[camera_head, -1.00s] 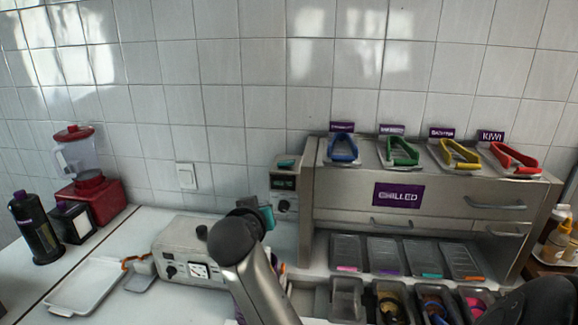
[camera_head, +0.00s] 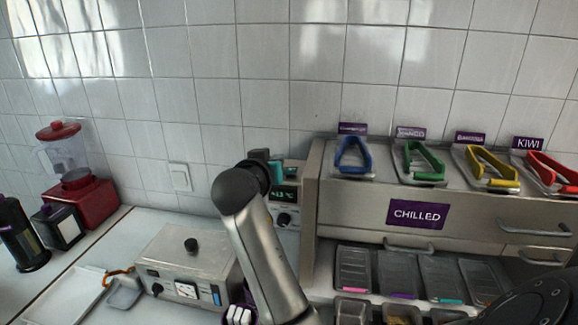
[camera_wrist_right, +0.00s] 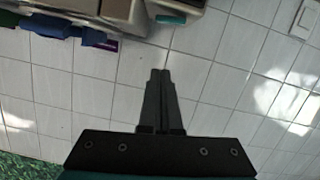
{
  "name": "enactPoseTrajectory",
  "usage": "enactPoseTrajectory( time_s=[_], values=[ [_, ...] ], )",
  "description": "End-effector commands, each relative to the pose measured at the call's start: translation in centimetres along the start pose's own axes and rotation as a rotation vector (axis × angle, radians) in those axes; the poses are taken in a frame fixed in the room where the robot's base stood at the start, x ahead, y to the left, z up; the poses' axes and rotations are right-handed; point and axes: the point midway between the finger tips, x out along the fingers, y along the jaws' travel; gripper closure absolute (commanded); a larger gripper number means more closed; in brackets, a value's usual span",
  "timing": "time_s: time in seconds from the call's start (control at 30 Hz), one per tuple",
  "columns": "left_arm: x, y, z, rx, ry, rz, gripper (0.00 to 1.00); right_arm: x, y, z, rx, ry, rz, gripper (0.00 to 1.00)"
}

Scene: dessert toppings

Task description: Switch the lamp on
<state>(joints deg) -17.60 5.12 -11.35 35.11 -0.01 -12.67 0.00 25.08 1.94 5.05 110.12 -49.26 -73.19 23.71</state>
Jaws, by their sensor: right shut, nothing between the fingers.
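No lamp shows in these frames. A white wall switch (camera_head: 180,177) is on the tiled wall, left of my right arm; it also shows at the top right of the wrist view (camera_wrist_right: 305,18). My right gripper (camera_head: 262,160) is raised in front of the wall, right of the switch and beside the control box; its fingers are mostly hidden in the head view. In the wrist view its fingertips (camera_wrist_right: 161,75) are together and empty, with bare tiles behind them. My left gripper is not in view.
A control box with a lit display (camera_head: 285,195) stands beside the chilled cabinet (camera_head: 345,205), which carries coloured-handled tongs. A metal appliance with a black knob (camera_head: 190,260) stands below the wall switch. A red blender (camera_head: 80,195) is at the left. The wall around the switch is clear.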

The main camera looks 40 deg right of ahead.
Motion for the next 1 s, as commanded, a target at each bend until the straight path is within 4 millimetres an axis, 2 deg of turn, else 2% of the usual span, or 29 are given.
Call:
enactPoseTrajectory(
  time_s=[0.63, 0.67, 0.8, 1.0],
  values=[
    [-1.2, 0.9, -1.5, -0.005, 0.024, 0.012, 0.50, 9.3, 0.1, -0.1, -0.001, 0.000, 0.002, 1.00],
    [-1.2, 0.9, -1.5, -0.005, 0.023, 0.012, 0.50, 9.7, 0.1, -0.1, -0.001, 0.000, 0.002, 1.00],
    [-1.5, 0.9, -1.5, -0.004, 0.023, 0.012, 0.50, 10.2, 0.1, 2.2, -0.005, -0.004, 0.001, 1.00],
    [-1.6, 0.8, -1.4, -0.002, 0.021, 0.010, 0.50, 10.5, 0.1, 3.7, -0.002, -0.001, 0.001, 1.00]
  ],
)
